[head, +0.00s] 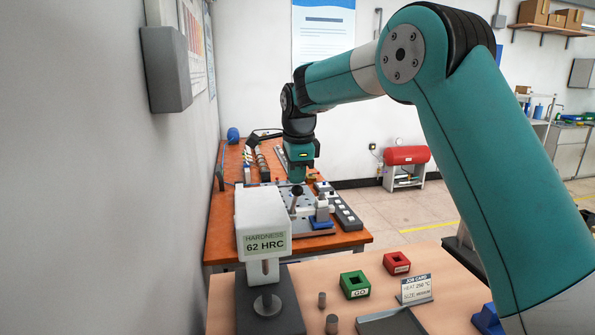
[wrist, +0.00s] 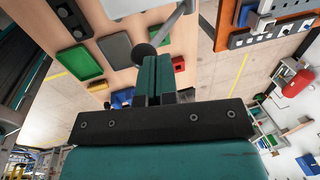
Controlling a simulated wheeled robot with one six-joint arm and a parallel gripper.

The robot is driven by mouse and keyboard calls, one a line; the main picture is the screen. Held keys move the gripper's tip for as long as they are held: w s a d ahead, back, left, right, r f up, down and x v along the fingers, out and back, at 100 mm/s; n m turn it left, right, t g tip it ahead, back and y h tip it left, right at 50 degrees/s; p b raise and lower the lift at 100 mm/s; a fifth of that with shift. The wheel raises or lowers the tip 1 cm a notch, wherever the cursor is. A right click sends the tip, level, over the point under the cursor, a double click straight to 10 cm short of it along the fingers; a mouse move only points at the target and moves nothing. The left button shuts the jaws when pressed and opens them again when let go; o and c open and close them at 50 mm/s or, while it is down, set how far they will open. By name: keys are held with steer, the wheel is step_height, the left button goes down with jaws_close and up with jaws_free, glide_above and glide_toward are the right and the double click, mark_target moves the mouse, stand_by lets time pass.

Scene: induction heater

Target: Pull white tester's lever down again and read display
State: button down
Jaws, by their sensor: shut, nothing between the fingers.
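The white hardness tester (head: 263,212) stands on the near bench at the left. Its display (head: 265,244) reads "HARDNESS 62 HRC". A dark base with a round anvil (head: 267,304) is below its head. The lever's dark ball knob (head: 297,190) shows to the right of the tester's head. In the wrist view the knob (wrist: 144,54) sits at the end of a grey rod, close by my fingertips. My gripper (head: 297,179) is shut and empty, just above the knob; its fingers also show in the wrist view (wrist: 154,62). I cannot tell whether they touch the knob.
A green block (head: 355,284), a red block (head: 396,263), a job card (head: 415,289) and small grey cylinders (head: 332,323) are on the near bench. An orange-topped bench (head: 222,220) with fixtures lies behind. A grey wall (head: 100,170) is close on the left.

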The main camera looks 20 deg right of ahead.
steer(key=w+p, duration=0.1)
steer(key=p, duration=0.1)
steer(key=w+r+p, duration=0.1)
steer(key=w+p, duration=0.1)
steer(key=w+d+r+p, duration=0.1)
steer(key=p, duration=0.1)
steer(key=shift+w, duration=0.3)
step_height(320, 180, up, 8)
steer(key=p, duration=0.6)
